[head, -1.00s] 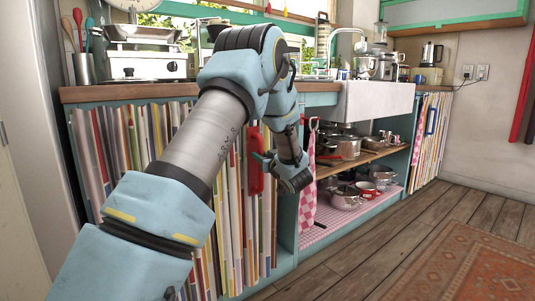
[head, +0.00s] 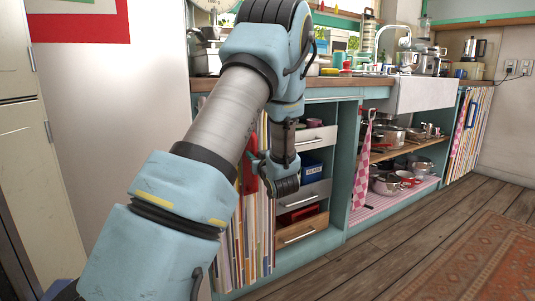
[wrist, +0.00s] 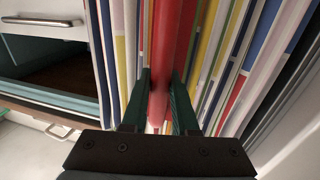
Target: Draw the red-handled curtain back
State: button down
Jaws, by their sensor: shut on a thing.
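The striped curtain (head: 258,240) hangs in bunched folds at the left end of the counter front. Its red handle (head: 250,172) shows partly behind my gripper (head: 262,165) in the head view. In the wrist view, the red handle (wrist: 162,60) runs upright between the two green fingers of my gripper (wrist: 160,95), which is shut on it. Striped curtain folds (wrist: 215,60) lie on both sides of the handle. To the right of the curtain, the shelf compartment is open to view. My arm hides part of the curtain and handle in the head view.
The uncovered compartment holds drawers (head: 300,232) and a blue box (head: 312,166). Further right are pan shelves (head: 400,160), a pink checked towel (head: 362,165) and another striped curtain (head: 466,135). Wooden floor (head: 400,240) and a rug (head: 465,260) lie in front.

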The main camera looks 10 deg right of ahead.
jog(key=s+a+b, duration=0.1)
jog(key=s+a, duration=0.3)
jog(key=a, duration=0.5)
jog(key=shift+s+a, duration=0.2)
jog(key=shift+s, duration=0.05)
jog(key=c, duration=0.7)
grip_release()
jog(key=v, duration=1)
jog(key=shift+s+d+p, duration=0.15)
jog(key=shift+s+p, duration=0.2)
jog(key=shift+p, duration=0.05)
jog(key=shift+f, duration=0.1)
